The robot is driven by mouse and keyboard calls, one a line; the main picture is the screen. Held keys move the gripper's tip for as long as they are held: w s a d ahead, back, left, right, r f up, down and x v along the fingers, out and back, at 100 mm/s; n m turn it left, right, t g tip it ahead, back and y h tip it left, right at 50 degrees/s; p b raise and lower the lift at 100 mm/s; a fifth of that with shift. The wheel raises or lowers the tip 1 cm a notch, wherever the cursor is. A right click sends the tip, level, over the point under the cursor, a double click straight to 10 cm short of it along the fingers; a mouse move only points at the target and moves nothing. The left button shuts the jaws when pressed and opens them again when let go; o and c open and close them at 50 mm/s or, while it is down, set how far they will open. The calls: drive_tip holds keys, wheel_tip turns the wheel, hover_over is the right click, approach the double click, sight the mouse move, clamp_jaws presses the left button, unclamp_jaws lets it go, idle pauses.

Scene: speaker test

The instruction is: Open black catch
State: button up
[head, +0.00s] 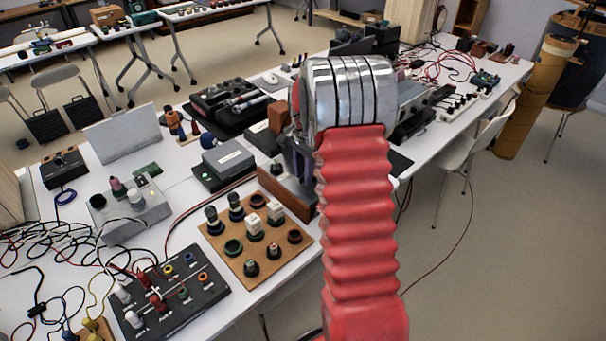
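My red ribbed arm rises at the right of centre and ends in a banded silver wrist. A dark grey part below the wrist's left side may be my gripper (298,160); its fingers cannot be made out, nor whether they are open or shut. Just under it stands a brown block with a metal face (287,191), partly hidden by my arm. I cannot make out a black catch for certain. An open black case (228,106) with tools lies behind, to the left of the wrist.
The white table (190,228) is crowded. A wooden board with knobs (228,257), a black panel with coloured posts (185,312), a grey box (228,159) and a metal switch box (128,214) stand left of my arm. Loose cables cover the left. Open floor lies right.

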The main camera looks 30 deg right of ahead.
drive_tip(key=shift+f, duration=0.2)
clamp_jaws()
idle(0.4)
